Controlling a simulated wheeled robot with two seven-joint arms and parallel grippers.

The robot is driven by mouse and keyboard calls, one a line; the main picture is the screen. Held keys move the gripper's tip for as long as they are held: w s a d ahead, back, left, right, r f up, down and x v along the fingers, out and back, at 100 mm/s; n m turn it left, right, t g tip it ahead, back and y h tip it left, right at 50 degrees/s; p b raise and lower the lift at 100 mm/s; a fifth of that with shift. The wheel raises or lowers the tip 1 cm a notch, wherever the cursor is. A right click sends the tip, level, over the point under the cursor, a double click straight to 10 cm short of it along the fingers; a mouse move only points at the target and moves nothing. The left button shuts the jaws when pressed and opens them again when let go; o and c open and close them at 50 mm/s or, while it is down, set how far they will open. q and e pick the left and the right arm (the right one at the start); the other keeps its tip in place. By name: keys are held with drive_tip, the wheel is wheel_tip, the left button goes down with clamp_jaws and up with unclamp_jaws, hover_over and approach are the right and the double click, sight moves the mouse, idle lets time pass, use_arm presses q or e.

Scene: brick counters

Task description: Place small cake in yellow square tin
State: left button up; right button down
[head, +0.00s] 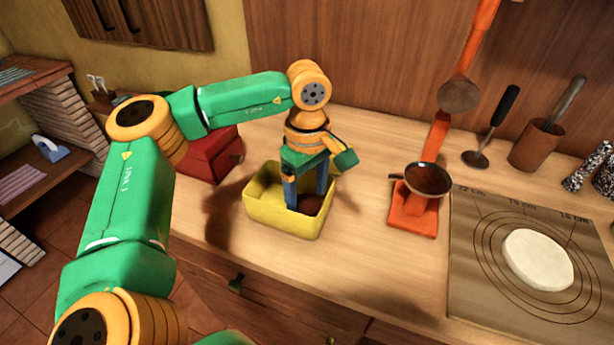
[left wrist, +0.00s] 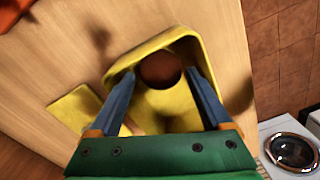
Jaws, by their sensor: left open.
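The yellow square tin (head: 262,213) stands on the wooden counter in the head view. It also fills the middle of the left wrist view (left wrist: 176,42). The small brown cake (head: 310,204) lies inside the tin, near its right side in the head view; it shows as a dark round shape in the left wrist view (left wrist: 161,70). My left gripper (head: 307,200) points down into the tin with its blue fingers apart. In the left wrist view the open fingers (left wrist: 162,88) lie to either side of the cake, with gaps between. My right gripper is not in view.
A red box (head: 207,158) stands behind the tin to the left. An orange scale-like stand with a dark bowl (head: 428,180) is to the right, then a mat with dough (head: 538,260). Utensils and a brown pot (head: 535,145) stand at the back. Bare counter lies in front of the tin.

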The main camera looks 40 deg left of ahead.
sight(307, 202)
use_arm(q)
wheel_tip(307, 202, up, 9)
drive_tip(key=shift+r, duration=0.2)
